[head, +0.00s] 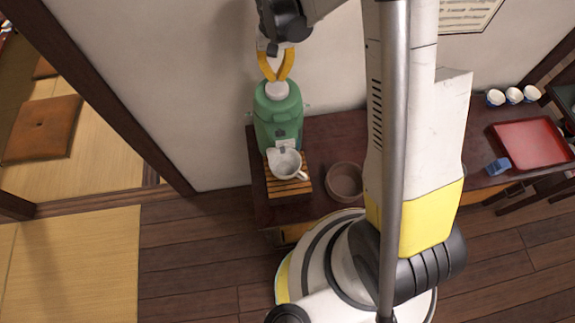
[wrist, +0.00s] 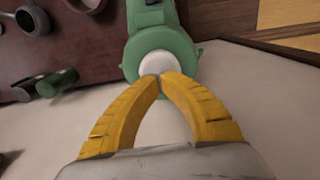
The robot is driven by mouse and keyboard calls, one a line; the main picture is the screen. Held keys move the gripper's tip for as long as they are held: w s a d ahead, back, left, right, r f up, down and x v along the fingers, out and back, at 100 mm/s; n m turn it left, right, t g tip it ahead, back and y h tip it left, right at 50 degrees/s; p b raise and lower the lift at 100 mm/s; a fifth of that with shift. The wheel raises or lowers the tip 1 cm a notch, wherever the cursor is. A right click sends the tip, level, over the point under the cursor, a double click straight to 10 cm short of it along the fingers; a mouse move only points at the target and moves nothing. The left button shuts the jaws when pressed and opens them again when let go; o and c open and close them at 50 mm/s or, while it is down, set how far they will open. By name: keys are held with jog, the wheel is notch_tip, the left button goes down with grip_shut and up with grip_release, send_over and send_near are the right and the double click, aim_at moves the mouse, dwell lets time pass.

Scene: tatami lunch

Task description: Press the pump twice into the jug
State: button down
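A green air pot (head: 278,118) with a white round pump top (head: 276,91) stands on the dark table against the wall. A small white jug (head: 287,163) sits in front of it on a slatted wooden stand (head: 290,187), below the spout. My gripper (head: 275,78) is just over the pump top, pointing down, its yellow fingertips together with nothing between them. In the wrist view the fingertips (wrist: 158,77) overlap the white pump top (wrist: 155,63); I cannot tell whether they touch it. The green pot (wrist: 147,22) shows beyond them.
A brown round bowl (head: 345,181) stands right of the stand on the dark table (head: 318,135). Further right are a red tray (head: 530,143), a blue object (head: 498,167) and white cups (head: 514,95). The wall is close behind the pot. Dark-green bottles (wrist: 57,81) show in the wrist view.

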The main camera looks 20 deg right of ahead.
aim_at(277, 87)
jog(key=shift+f, duration=0.1)
dwell(0.6)
jog(key=shift+f+b, duration=2.45)
jog(key=shift+f, duration=0.15)
jog(key=shift+r, duration=0.1)
jog(key=shift+r+p, duration=1.7)
jog(key=shift+r, duration=0.95)
jog(key=shift+f, duration=0.25)
